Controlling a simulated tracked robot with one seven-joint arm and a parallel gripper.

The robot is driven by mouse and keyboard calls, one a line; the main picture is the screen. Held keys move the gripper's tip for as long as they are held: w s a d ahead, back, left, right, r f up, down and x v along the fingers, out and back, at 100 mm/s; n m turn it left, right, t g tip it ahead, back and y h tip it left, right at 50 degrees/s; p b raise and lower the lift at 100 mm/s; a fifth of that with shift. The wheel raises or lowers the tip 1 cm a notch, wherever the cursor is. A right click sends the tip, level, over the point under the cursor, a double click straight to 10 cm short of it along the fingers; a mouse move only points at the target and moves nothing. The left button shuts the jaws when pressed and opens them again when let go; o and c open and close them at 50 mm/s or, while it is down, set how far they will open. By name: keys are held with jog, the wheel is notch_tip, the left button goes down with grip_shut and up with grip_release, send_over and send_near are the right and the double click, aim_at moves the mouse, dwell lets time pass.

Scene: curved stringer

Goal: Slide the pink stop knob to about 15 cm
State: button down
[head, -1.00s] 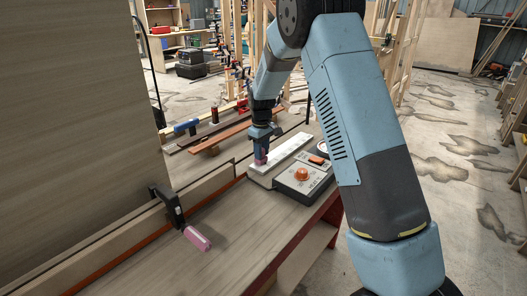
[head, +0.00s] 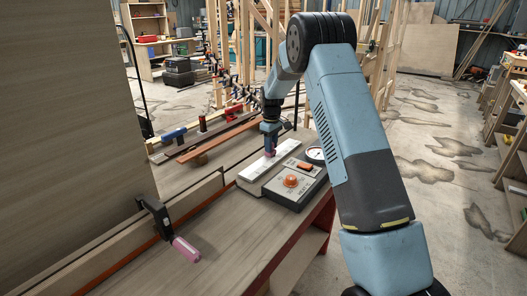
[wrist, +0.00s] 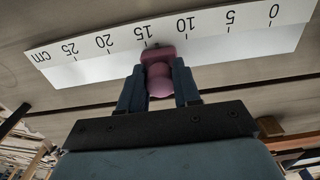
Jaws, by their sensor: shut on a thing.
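The pink stop knob (wrist: 160,75) sits between the two fingers of my gripper (wrist: 159,88) in the wrist view, and the gripper is shut on it. Its front edge lies against the white centimetre scale (wrist: 100,62), beside the 15 label. The scale runs from 0 on the right to 25 on the left in this view. In the head view my gripper (head: 270,147) points down over the white scale (head: 258,174), with the small pink knob (head: 270,153) under it. The scale's numbers are too small to read there.
A grey box with an orange button (head: 291,181) and a round dial (head: 315,154) stand right of the scale. A black clamp with a pink handle (head: 185,248) is at the near left. Clamps and wood strips (head: 205,142) lie behind.

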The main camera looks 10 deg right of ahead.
jog(key=shift+w+d+f, duration=0.1)
jog(key=shift+w+d, duration=0.35)
jog(key=shift+d, duration=0.25)
jog(key=c, duration=0.8)
grip_release()
jog(key=shift+a, duration=0.1)
jog(key=shift+r, duration=0.2)
jog(key=shift+r, duration=0.25)
notch_tip(320, 180, up, 13)
jog(key=shift+f, duration=0.1)
